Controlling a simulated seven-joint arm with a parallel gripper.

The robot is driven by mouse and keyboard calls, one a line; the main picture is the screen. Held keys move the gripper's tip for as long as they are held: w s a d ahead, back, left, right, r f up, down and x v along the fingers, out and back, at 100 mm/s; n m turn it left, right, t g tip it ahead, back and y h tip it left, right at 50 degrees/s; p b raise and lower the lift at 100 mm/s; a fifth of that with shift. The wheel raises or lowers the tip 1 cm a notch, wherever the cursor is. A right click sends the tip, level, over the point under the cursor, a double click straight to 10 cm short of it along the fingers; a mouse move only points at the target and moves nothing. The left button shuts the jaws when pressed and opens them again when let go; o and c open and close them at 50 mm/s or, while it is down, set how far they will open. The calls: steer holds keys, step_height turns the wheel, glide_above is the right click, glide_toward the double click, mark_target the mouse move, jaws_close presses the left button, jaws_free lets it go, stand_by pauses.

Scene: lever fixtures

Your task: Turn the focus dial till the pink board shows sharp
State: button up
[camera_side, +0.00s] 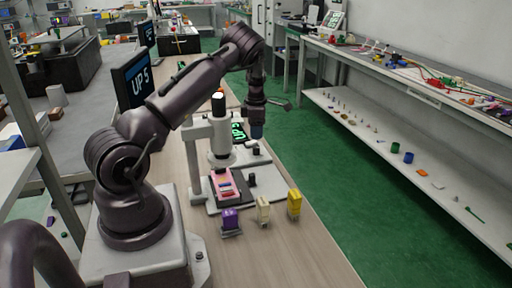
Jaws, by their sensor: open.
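A white microscope-like stand (196,150) with a black-topped tube (219,130) stands on the bench. The pink board (224,184) lies under the tube, with small coloured strips on it. A black knob (252,180) sits just right of the board, and another dark knob (256,151) sits farther back; I cannot tell which is the focus dial. A small screen (238,131) with green characters is behind the tube, too small to read surely. My gripper (257,132) points down behind and right of the tube, open, seemingly above the farther knob. Its fingertips are hard to make out.
Purple (231,219), cream (263,209) and yellow (294,203) blocks stand along the front of the fixture. A dark monitor (132,82) reading "UP 5" is at left. The wooden bench (290,255) is clear in front. A white shelf (400,150) runs across the green aisle.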

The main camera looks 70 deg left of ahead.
mark_target(256, 147)
step_height(256, 147, down, 7)
steer(key=shift+r, duration=0.1)
stand_by(0.3)
steer(key=c, duration=0.9)
